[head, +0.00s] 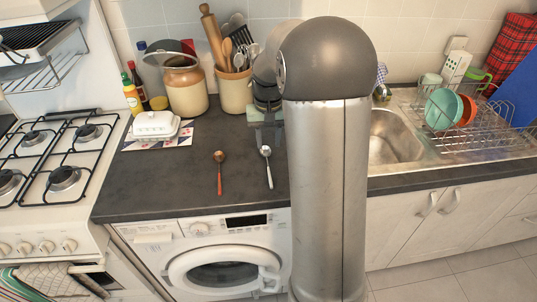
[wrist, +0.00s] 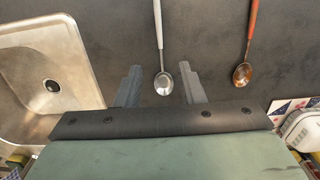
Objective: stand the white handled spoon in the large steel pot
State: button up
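The white handled spoon (head: 268,171) lies on the dark counter with its steel bowl towards the wall and its handle towards the front edge. In the wrist view its bowl (wrist: 163,83) shows between the two fingers, with a gap on each side. My gripper (wrist: 161,88) is open and empty. In the head view my gripper (head: 268,136) is at the spoon's bowl end; its exact height above the counter is hard to tell. I cannot identify a large steel pot in either view; my arm hides part of the counter.
A red handled spoon (head: 219,174) lies left of the white one. A butter dish (head: 156,124), a stoneware jar (head: 186,92) and a utensil crock (head: 235,94) stand behind. The sink (head: 392,136) and dish rack (head: 462,125) are right, the gas hob (head: 60,160) left.

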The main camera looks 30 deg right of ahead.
jog(key=s+a+r+n, duration=0.2)
jog(key=s+a+r, duration=0.3)
jog(key=s+a, duration=0.45)
jog(key=s+a+f+n, duration=0.1)
jog(key=s+a+f, duration=0.1)
jog(key=s, duration=0.5)
jog(key=s+a+f+n+t, duration=0.1)
jog(key=s+a+f, duration=0.1)
jog(key=s, duration=0.6)
jog(key=shift+a, duration=0.5)
jog(key=shift+o, duration=0.6)
jog(key=shift+w, duration=0.1)
